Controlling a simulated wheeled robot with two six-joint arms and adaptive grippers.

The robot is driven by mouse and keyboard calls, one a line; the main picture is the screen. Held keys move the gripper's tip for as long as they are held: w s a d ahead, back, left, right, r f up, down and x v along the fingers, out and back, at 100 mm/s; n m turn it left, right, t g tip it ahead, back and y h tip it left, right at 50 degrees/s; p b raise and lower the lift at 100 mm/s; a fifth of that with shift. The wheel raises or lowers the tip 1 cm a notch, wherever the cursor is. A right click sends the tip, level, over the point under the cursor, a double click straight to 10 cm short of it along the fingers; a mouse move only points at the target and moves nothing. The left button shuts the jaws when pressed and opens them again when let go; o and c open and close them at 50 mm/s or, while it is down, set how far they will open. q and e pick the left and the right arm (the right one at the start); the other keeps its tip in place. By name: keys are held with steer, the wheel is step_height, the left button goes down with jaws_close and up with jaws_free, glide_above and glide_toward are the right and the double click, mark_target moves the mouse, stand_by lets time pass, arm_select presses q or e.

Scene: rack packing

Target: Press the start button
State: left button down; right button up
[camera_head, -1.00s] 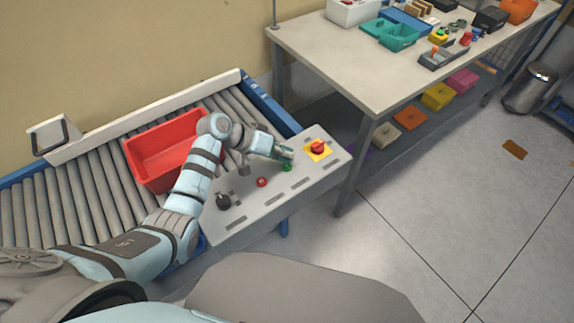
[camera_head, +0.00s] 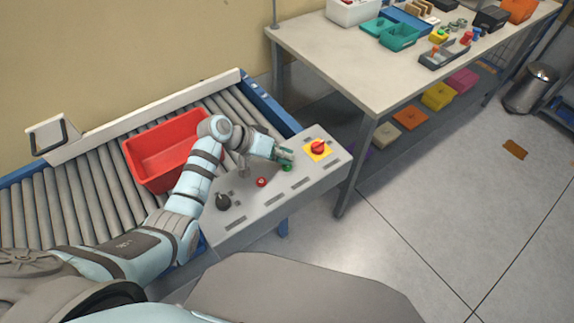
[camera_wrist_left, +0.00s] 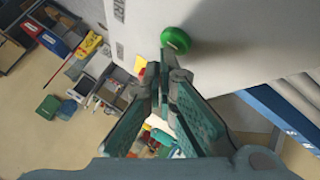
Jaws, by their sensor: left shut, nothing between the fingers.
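The green button (camera_head: 287,168) sits on the sloped grey control panel (camera_head: 240,222), between a small red button (camera_head: 261,182) and a red mushroom button (camera_head: 318,147) on a yellow plate. My left gripper (camera_head: 287,155) is shut and empty, with its tips right beside the green button. My right gripper is not in view.
A black knob (camera_head: 223,202) stands on the panel's near left. A red crate (camera_head: 133,158) sits on the roller conveyor (camera_head: 75,212) behind my left arm. A table (camera_head: 340,68) with bins and small parts stands at the back right. The floor at right is mostly clear.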

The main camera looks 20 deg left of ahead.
arm_select(q)
steer(key=shift+f, duration=0.4)
stand_by(0.3)
steer(key=shift+r+p, duration=0.7)
steer(key=shift+r, duration=0.15)
step_height(320, 180, up, 5)
steer(key=p, duration=0.5)
steer(key=shift+r, duration=0.1)
stand_by(0.3)
